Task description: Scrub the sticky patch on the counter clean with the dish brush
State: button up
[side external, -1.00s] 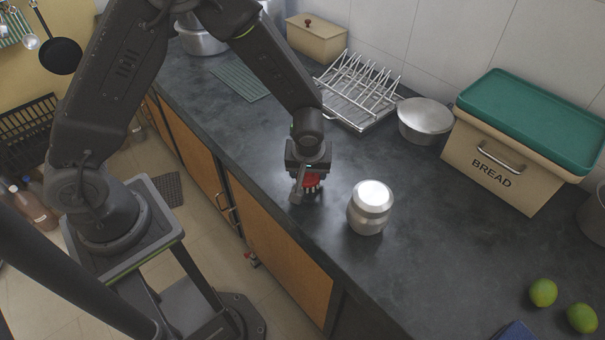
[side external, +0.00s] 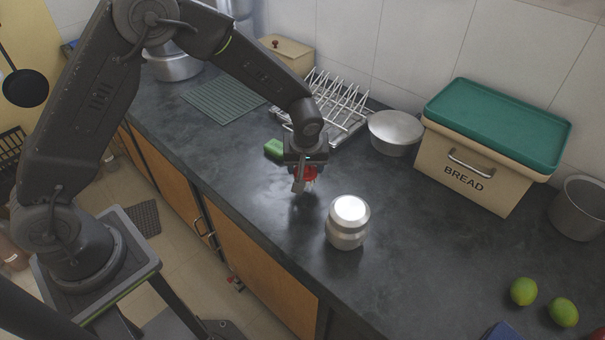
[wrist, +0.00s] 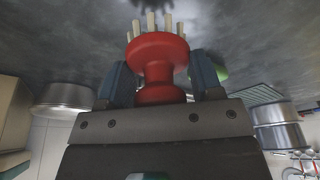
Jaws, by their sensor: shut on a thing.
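My gripper (side external: 305,178) is shut on the red dish brush (side external: 311,174), above the counter (side external: 420,240). In the wrist view the brush (wrist: 158,62) sits between the two fingers of my gripper (wrist: 160,85), its pale bristles pointing away from the palm. I cannot tell whether the bristles touch the counter. A dark smudge shows on the counter beyond the bristles in the wrist view; I cannot tell whether it is the sticky patch or a shadow. No patch is clear in the side view.
A steel canister (side external: 347,226) stands in front and right of my gripper. A green object (side external: 274,149) lies just behind it. The dish rack (side external: 345,105), a steel pot (side external: 395,132) and the bread box (side external: 470,178) stand along the back. Limes (side external: 524,291) lie at front right.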

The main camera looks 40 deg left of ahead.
jog(key=shift+r, duration=2.65)
